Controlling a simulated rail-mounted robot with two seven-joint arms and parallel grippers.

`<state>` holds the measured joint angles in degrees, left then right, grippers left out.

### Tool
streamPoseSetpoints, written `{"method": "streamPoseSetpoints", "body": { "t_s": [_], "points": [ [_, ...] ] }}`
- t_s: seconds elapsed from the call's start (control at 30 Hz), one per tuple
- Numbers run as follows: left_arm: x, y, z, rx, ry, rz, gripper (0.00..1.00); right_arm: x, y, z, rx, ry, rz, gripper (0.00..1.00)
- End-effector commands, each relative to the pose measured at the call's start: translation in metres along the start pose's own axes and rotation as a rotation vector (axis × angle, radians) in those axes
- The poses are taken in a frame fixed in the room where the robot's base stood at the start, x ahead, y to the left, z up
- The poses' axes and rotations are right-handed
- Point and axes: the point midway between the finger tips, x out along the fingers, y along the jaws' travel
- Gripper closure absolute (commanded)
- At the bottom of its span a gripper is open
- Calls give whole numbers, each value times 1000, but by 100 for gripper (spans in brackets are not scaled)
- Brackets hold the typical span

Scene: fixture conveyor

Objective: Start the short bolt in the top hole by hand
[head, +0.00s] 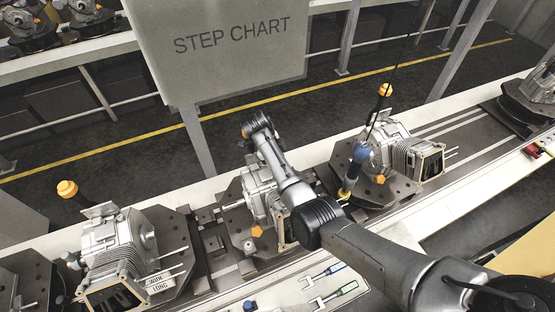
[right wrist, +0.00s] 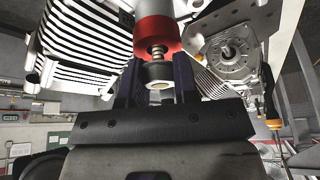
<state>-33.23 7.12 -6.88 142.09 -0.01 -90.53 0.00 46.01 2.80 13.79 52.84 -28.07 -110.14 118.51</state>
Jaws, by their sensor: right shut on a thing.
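In the right wrist view my right gripper (right wrist: 157,72) has its two dark fingers closed around a small part, which looks like a bolt (right wrist: 157,52). Its threaded shank runs up to a red collar (right wrist: 158,34) below a grey cylinder. Whether the thread is inside the collar or only in front of it I cannot tell. In the head view my right arm reaches over the middle finned housing (head: 258,190). The arm hides part of that housing, and the bolt and top hole cannot be made out there. My left gripper is not in view.
Finned housings stand on dark fixture plates along the conveyor, at left (head: 125,250) and right (head: 425,158). A blue-and-yellow tool (head: 352,172) hangs from a cable beside the right one. A step chart board (head: 225,60) stands behind.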

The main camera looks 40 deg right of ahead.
Motion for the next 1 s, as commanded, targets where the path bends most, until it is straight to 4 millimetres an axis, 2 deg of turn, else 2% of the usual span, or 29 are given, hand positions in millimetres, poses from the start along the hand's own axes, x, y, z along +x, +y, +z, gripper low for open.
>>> {"method": "streamPoseSetpoints", "body": {
  "t_s": [0.03, 0.07, 0.37, 0.7, 0.93, 1.0],
  "points": [
    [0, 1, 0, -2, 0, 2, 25, 2, 1, 0, -1, 2, 3, 100],
    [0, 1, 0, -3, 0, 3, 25, 2, 1, 0, -1, 2, 3, 71],
    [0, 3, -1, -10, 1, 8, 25, 1, 0, 0, -1, 1, 1, 42],
    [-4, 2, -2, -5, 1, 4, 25, -1, 0, -1, -20, 0, -9, 42],
    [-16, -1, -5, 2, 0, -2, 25, -2, 0, -1, -101, 1, -43, 42],
    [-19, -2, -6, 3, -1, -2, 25, -1, 0, -2, -170, 1, -71, 42]
  ]
}}
